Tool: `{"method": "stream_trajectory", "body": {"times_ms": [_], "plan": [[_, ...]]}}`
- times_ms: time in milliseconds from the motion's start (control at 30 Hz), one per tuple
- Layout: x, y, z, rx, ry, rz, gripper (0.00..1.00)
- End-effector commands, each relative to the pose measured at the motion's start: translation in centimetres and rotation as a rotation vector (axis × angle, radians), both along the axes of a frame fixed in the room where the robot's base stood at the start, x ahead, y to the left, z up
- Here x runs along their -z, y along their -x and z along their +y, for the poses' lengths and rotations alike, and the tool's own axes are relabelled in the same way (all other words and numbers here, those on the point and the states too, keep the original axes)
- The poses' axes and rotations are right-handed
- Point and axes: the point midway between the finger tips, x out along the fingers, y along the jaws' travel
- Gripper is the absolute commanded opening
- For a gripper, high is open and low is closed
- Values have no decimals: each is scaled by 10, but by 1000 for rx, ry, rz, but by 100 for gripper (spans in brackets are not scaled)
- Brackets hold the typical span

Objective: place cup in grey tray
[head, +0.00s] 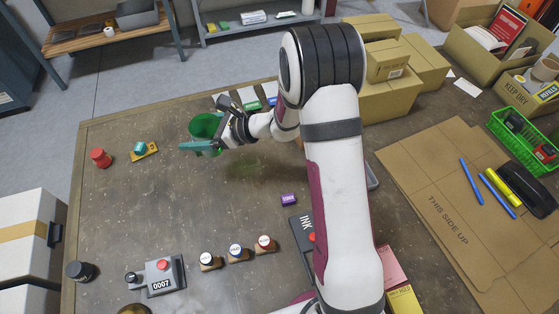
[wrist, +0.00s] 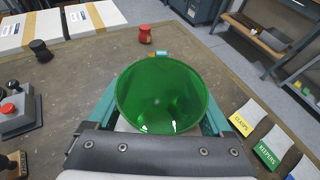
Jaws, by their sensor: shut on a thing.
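A green, see-through cup (head: 204,126) is held above the left back part of the table. My gripper (head: 203,137) is shut on it, with a teal finger along its near side. In the wrist view the green cup (wrist: 160,95) sits between the teal fingers, its round mouth toward the camera. A green tint falls on the table below and right of it, apart from the cup. A greyish edge (head: 372,178) shows just right of my arm. My arm hides most of that thing, so I cannot tell whether it is the grey tray.
A red-topped piece (head: 100,158) and a teal box on a yellow card (head: 144,151) lie left of the cup. Several stamps and a numbered device (head: 162,276) stand at the front. Cardboard boxes (head: 395,95) fill the back right. The table's middle left is clear.

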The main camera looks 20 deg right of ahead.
Motion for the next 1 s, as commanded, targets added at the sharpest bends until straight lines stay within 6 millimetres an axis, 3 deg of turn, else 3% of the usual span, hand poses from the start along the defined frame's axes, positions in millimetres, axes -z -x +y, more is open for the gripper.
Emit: {"method": "stream_trajectory", "body": {"times_ms": [133,267,400,500,633,800,867,1000], "plan": [[0,2,-93,118,7,-5,30],[-1,26,-182,236,12,-5,30],[-2,74,-272,373,11,-2,30],[-4,119,-322,469,4,3,30],[-5,172,-362,568,-5,7,30],[-6,209,-382,634,-14,9,30],[-3,209,-381,639,-17,9,30],[19,179,-360,635,-21,12,30]]}}
